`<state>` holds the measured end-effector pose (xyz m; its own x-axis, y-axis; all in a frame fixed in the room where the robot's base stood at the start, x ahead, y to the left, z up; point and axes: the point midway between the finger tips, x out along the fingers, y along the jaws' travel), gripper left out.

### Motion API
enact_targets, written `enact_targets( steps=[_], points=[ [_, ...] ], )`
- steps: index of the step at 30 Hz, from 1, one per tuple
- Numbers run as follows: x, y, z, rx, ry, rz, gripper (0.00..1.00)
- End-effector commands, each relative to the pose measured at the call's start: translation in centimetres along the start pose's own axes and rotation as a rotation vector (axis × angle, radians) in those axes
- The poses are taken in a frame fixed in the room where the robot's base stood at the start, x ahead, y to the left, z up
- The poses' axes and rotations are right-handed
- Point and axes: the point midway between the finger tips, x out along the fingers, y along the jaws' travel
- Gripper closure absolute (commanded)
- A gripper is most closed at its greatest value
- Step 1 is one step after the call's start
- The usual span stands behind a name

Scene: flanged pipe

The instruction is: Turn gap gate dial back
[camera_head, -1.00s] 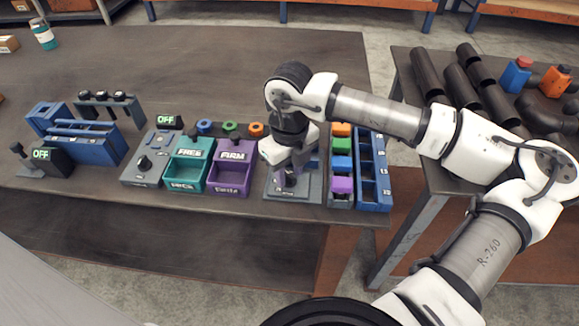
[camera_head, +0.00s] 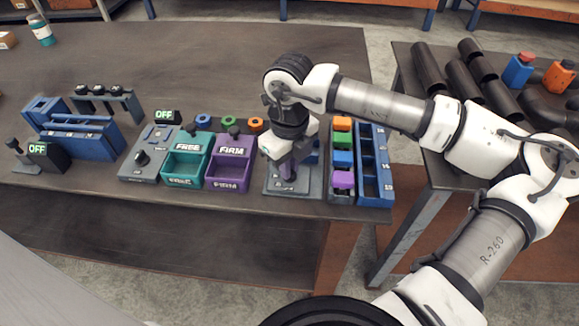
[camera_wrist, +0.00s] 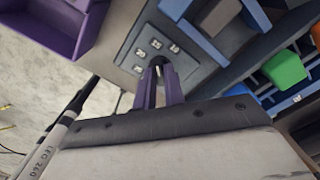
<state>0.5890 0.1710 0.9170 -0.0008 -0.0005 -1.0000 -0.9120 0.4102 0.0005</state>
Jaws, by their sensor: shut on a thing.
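The gap gate fixture is a grey base plate (camera_head: 306,186) at the front edge of the bench, under my gripper. In the wrist view the grey plate (camera_wrist: 196,74) carries several small square markers around a dark round dial (camera_wrist: 157,62). My gripper (camera_head: 287,176) points straight down at it. In the wrist view its two purple fingers (camera_wrist: 160,84) are shut on the dial, one at each side. The fingers hide most of the dial, so its pointer setting cannot be read. A blue block with a grey insert (camera_wrist: 218,18) stands on the fixture beside the dial.
Right of the fixture are a tray of coloured blocks (camera_head: 341,158) and a blue rack (camera_head: 378,196). To the left are the purple FIRM bin (camera_head: 229,172), the teal FREE bin (camera_head: 184,168) and a grey panel with a knob (camera_head: 140,166). Black pipes (camera_head: 456,82) lie on the right table.

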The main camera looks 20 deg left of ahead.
Motion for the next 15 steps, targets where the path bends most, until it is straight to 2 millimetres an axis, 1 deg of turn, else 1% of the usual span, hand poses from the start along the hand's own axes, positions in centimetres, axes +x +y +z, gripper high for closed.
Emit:
enact_targets(
  steps=[1,3,15],
  points=[
    [0.51,-0.05,0.02,-0.025,-0.001,-0.003,1.00],
    [0.59,-0.08,0.03,-0.074,-0.001,-0.004,1.00],
    [0.50,-0.04,0.05,-0.424,-0.002,-0.002,1.00]
  ],
)
